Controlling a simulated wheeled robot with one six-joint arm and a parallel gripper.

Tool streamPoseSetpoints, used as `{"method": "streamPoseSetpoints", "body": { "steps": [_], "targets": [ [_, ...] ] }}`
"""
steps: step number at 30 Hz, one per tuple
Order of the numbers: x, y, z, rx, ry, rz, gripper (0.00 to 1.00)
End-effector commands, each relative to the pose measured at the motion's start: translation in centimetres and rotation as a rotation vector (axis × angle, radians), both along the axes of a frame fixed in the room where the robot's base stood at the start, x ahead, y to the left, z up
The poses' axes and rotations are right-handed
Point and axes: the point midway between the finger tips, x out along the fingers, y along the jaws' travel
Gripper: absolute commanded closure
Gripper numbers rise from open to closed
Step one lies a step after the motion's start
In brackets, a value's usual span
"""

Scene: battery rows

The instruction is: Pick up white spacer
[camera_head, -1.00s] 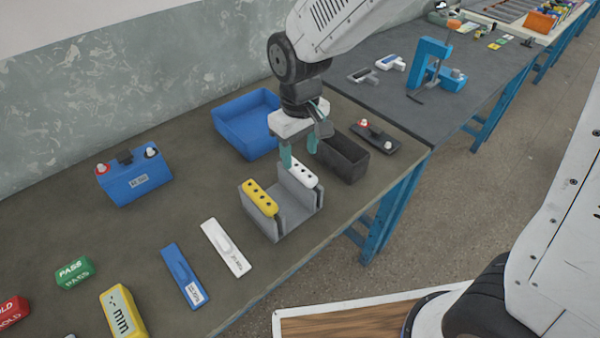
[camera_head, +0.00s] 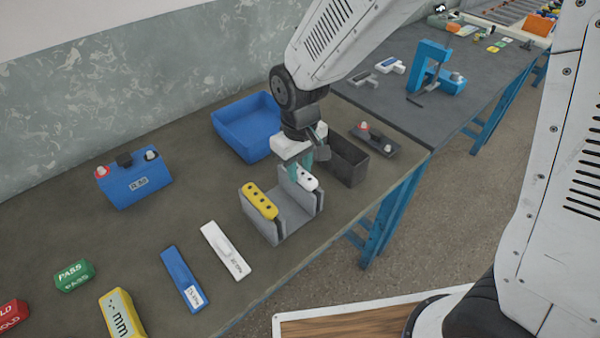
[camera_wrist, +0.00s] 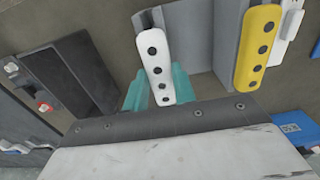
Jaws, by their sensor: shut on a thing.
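The white spacer (camera_wrist: 154,62) is a rounded bar with a row of dark holes. In the head view the white spacer (camera_head: 313,184) sits at the right slot of a grey holder (camera_head: 290,217), partly hidden by my gripper. My gripper (camera_head: 303,164) is above that slot, its teal fingers pointing down. In the wrist view my gripper (camera_wrist: 160,88) has a teal finger on each side of the spacer's near end, shut on it. I cannot tell whether the spacer is clear of the slot.
A yellow spacer (camera_head: 261,203) sits in the holder's left slot. A dark bin (camera_head: 347,162) stands close on the right, and a blue tray (camera_head: 230,132) behind. White (camera_head: 226,250) and blue (camera_head: 183,277) flat pieces lie at front left. A blue battery (camera_head: 137,182) stands further left.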

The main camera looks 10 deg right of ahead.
Motion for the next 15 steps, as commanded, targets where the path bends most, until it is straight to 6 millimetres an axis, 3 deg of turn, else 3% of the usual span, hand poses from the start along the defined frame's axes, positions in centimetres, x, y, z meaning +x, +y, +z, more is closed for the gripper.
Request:
{"method": "streamPoseSetpoints", "body": {
  "steps": [5,15],
  "targets": [
    [0.1,0.0,1.3,0.002,-0.003,0.0,1.0],
    [0.1,0.0,7.9,0.003,-0.004,0.0,1.0]
  ]
}}
